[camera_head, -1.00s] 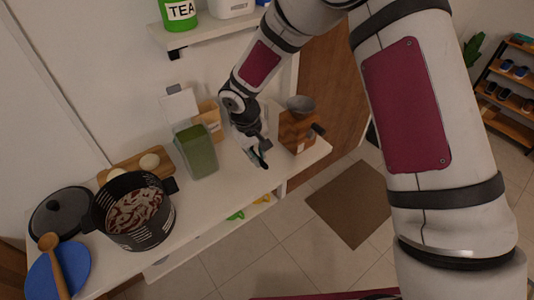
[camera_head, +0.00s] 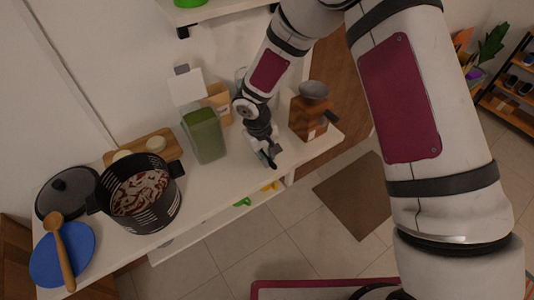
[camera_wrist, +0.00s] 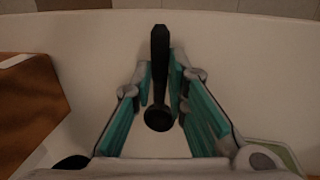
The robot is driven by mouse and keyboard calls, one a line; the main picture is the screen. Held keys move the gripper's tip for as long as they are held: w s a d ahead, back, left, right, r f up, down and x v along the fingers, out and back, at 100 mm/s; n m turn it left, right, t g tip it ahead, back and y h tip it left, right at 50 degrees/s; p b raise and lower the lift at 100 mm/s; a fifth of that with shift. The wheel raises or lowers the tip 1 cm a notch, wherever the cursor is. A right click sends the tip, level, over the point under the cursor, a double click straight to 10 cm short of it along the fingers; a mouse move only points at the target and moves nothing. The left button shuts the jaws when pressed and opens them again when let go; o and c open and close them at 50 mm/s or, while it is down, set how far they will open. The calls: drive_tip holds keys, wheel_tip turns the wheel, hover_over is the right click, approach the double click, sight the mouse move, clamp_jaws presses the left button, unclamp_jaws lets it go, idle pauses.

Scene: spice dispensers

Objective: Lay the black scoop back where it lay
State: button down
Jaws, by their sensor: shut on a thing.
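The black scoop (camera_wrist: 160,75) shows in the wrist view between the two teal-padded fingers of my gripper (camera_wrist: 161,88). Its long handle points toward the counter's front edge, and its round bowl end is nearer the wrist. My gripper is shut on the scoop, low over the white counter (camera_head: 222,184). In the head view my gripper (camera_head: 267,158) is at the counter's right part, between the green container and the wooden grinder. There the scoop is mostly hidden by the fingers. I cannot tell whether the scoop touches the counter.
A green container (camera_head: 204,136) stands left of my gripper. A wooden grinder (camera_head: 307,117) stands to its right and also shows in the wrist view (camera_wrist: 25,100). Farther left are a black pot (camera_head: 143,202), a lid (camera_head: 66,192) and a blue plate (camera_head: 62,256) with a wooden spoon.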

drive_tip(key=shift+f, duration=0.4)
drive_tip(key=c, duration=1.5)
unclamp_jaws()
drive_tip(key=shift+r, duration=0.1)
wheel_tip(320, 180, up, 12)
drive_tip(key=s+a, duration=0.1)
drive_tip(key=a, duration=0.1)
drive_tip(key=s+d+r+m, duration=0.1)
drive_tip(key=d+r, duration=0.6)
drive_tip(key=r, duration=0.2)
drive_tip(key=s+d+r+m+t, duration=0.2)
drive_tip(key=s+d+r, duration=0.45)
drive_tip(key=r, duration=0.35)
drive_tip(key=s+d+r+m, duration=0.1)
drive_tip(key=s+d+r, duration=0.1)
drive_tip(key=s, duration=0.3)
drive_tip(key=s+d+r+m+t+y, duration=0.1)
drive_tip(key=s+d+r, duration=0.1)
drive_tip(key=s, duration=0.3)
drive_tip(key=s+d+r+m+t, duration=0.1)
drive_tip(key=s+d+r, duration=0.1)
drive_tip(key=s, duration=0.3)
drive_tip(key=shift+s+d+r+m+y, duration=0.15)
drive_tip(key=shift+s+d+m, duration=0.05)
drive_tip(key=shift+d, duration=0.25)
drive_tip(key=shift+s+d+r+m+y, duration=0.15)
drive_tip(key=shift+s+d+m, duration=0.05)
drive_tip(key=shift+d, duration=0.2)
